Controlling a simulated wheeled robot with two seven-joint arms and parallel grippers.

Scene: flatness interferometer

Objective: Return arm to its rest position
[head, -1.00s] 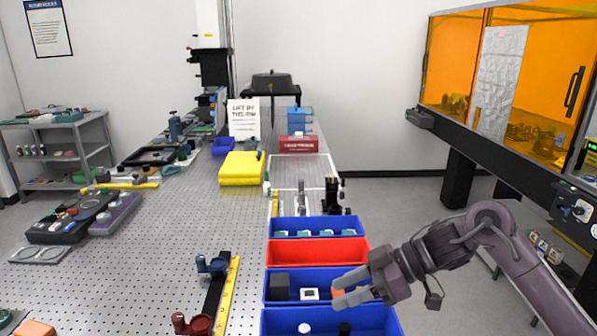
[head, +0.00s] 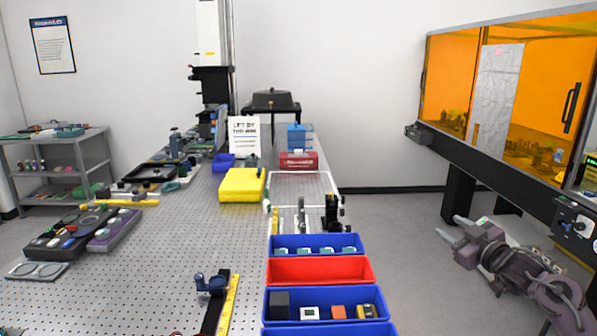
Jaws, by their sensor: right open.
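My right arm (head: 545,280) is at the lower right, off the table's right side and over the floor. My right gripper (head: 458,231) is open and empty, its two fingers pointing left and up toward the orange enclosure's dark leg. It is well apart from the bins. My left gripper is not in view.
Blue bins, one at the front (head: 273,307) holding small blocks, and a red bin (head: 318,270) line the right edge of the perforated table (head: 140,275). An orange-windowed enclosure (head: 545,110) stands at right, above my right arm. Open floor (head: 390,225) lies between them.

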